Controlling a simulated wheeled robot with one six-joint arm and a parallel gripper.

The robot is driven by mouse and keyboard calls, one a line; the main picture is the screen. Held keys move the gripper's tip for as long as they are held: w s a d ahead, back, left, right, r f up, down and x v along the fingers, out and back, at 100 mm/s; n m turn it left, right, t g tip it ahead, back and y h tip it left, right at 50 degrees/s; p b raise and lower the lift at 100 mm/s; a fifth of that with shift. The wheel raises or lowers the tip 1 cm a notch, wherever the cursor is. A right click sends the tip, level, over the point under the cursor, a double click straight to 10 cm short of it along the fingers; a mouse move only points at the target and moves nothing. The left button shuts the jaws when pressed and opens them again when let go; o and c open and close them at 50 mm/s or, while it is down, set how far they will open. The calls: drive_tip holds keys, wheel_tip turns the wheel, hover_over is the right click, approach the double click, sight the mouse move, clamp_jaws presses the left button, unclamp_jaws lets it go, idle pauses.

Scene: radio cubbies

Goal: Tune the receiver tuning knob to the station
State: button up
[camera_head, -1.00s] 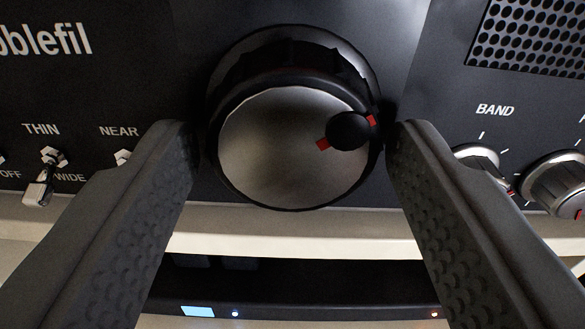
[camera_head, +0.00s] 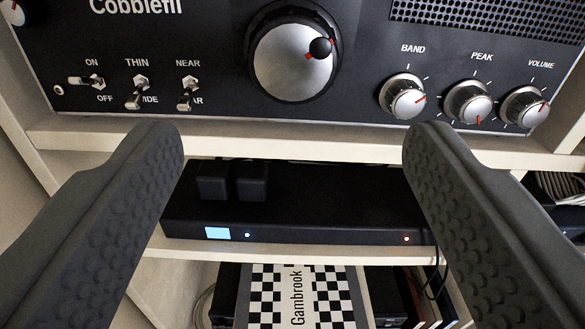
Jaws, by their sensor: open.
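The receiver (camera_head: 210,60) is a black-faced radio on a shelf at the top of the view. Its tuning knob (camera_head: 285,62) is large and silver with a black rim. A small black finger grip with a red mark sits at the knob's upper right. My gripper (camera_head: 292,145) is open and empty. Its two dark fingers stand wide apart, below the knob in the picture, and do not touch it. No station display or dial is visible in this view.
BAND (camera_head: 403,97), PEAK (camera_head: 468,102) and VOLUME (camera_head: 525,107) knobs sit to the right. Toggle switches (camera_head: 138,92) are to the left. A cream shelf edge (camera_head: 290,136) runs under the receiver. A black box (camera_head: 300,205) and a checkered Gambrook item (camera_head: 330,290) lie below.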

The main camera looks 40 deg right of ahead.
drive_tip(key=v, duration=0.9)
drive_tip(key=shift+a, duration=0.1)
idle(3.3)
